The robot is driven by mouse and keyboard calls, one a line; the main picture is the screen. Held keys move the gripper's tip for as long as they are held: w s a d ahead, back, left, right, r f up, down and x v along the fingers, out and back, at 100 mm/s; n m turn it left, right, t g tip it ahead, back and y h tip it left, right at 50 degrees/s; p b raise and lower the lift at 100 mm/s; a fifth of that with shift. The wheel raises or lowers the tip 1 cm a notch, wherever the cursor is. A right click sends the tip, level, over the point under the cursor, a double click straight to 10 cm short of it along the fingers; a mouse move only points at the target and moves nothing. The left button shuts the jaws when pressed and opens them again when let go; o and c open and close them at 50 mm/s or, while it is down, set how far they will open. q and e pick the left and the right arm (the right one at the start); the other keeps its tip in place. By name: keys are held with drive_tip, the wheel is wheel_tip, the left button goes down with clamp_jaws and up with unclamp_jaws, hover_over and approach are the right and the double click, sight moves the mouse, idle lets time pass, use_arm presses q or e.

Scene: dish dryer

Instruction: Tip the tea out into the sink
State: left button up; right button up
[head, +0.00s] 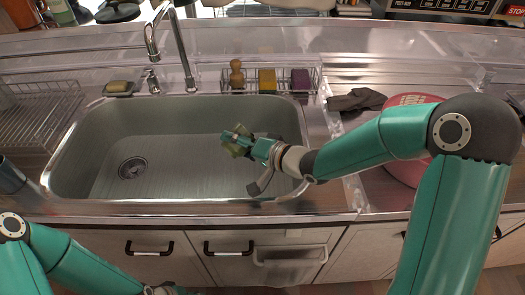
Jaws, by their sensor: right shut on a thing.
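The sink (180,112) is a wide grey basin in the steel counter, with a round dark drain (132,168) at its left. My right gripper (240,143) reaches in from the right over the right half of the basin. It is shut on a small olive-green thing (236,151), mostly hidden by the fingers; I cannot tell whether it is a cup. No tea can be made out. My left arm shows at the bottom left, with its gripper below the picture's edge.
A tall faucet (182,55) stands behind the basin. A wire caddy (313,80) with a brush and sponges is at the back rim. A pink bowl (402,172) sits right of the sink, partly behind my right arm. A dish rack (38,115) is on the left.

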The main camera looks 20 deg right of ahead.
drive_tip(key=shift+a+r+n+h, duration=0.15)
drive_tip(key=shift+n+h, duration=0.15)
drive_tip(key=shift+n, duration=0.2)
drive_tip(key=shift+r+n+b, duration=0.15)
drive_tip(key=shift+n+b, duration=0.15)
drive_tip(key=shift+b, duration=0.15)
drive_tip(key=n+h+b, duration=0.1)
drive_tip(key=b, duration=0.3)
drive_tip(key=a+r+n+h+b, duration=0.1)
drive_tip(key=b, duration=0.4)
drive_tip(key=shift+s+r+n+h, duration=0.2)
drive_tip(key=shift+n+h, duration=0.1)
drive_tip(key=shift+n, duration=0.1)
drive_tip(key=shift+a+r, duration=0.1)
drive_tip(key=shift+r, duration=0.25)
use_arm(q)
wheel_tip(320, 180, down, 10)
drive_tip(key=p, duration=0.1)
drive_tip(key=shift+r, duration=0.2)
use_arm(e)
drive_tip(key=shift+s+a+r, duration=0.1)
drive_tip(key=shift+s+a, duration=0.05)
drive_tip(key=shift+a, duration=0.05)
